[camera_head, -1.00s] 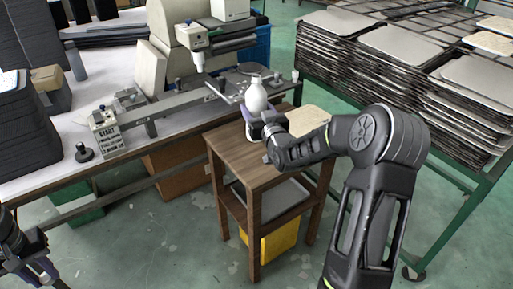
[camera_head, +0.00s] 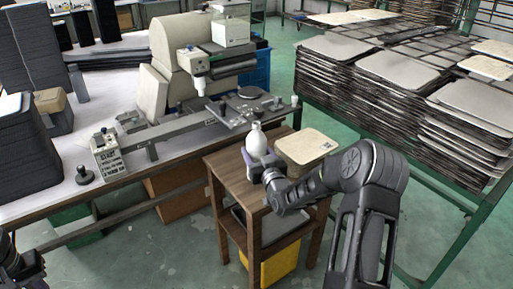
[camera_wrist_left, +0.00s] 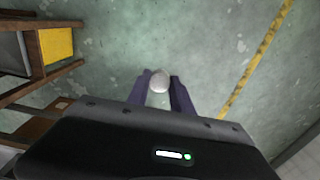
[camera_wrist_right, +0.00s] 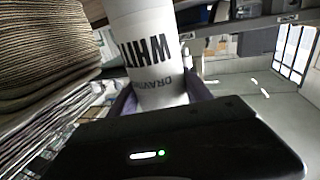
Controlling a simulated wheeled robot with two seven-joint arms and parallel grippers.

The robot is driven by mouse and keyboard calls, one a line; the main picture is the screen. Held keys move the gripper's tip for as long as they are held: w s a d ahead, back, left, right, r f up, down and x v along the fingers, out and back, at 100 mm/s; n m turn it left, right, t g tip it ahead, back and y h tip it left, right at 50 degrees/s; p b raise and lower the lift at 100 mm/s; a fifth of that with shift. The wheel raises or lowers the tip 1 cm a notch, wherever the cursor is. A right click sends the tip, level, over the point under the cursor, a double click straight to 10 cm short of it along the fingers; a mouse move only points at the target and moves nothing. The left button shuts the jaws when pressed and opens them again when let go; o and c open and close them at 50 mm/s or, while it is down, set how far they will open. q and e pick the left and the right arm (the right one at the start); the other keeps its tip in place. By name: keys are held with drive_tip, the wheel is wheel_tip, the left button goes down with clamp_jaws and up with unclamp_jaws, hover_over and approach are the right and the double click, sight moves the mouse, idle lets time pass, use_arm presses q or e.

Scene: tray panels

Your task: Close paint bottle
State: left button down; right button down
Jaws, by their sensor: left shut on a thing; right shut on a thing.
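The white paint bottle (camera_head: 256,142) is upright in the head view, with a narrow neck at its top. My right gripper (camera_head: 257,165) is shut on its lower body, above the small wooden table; I cannot tell whether the bottle touches the tabletop. My left gripper (camera_wrist_left: 160,88) is shut on a small white round piece, seemingly the cap (camera_wrist_left: 160,81), over the floor. In the head view only part of my left arm shows at the lower left edge.
A beige square panel stack (camera_head: 306,146) lies on the wooden table (camera_head: 228,168), right of the bottle. The long workbench (camera_head: 40,208) with a machine (camera_head: 200,65) stands behind and left. Stacked trays (camera_head: 370,85) fill a rack at right. Open floor lies in front.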

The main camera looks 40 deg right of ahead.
use_arm(q)
drive_tip(key=shift+r, duration=0.15)
use_arm(e)
wheel_tip(320, 180, down, 2)
drive_tip(key=shift+f, duration=0.15)
drive_tip(key=shift+f, duration=0.1)
use_arm(q)
drive_tip(key=shift+f, duration=0.25)
use_arm(e)
drive_tip(key=shift+f, duration=0.1)
use_arm(q)
drive_tip(key=shift+r, duration=0.1)
use_arm(e)
drive_tip(key=shift+c, duration=2.3)
unclamp_jaws()
use_arm(q)
drive_tip(key=shift+r, duration=0.2)
wheel_tip(320, 180, down, 2)
drive_tip(key=shift+b, duration=0.8)
use_arm(e)
drive_tip(key=v, duration=1.2)
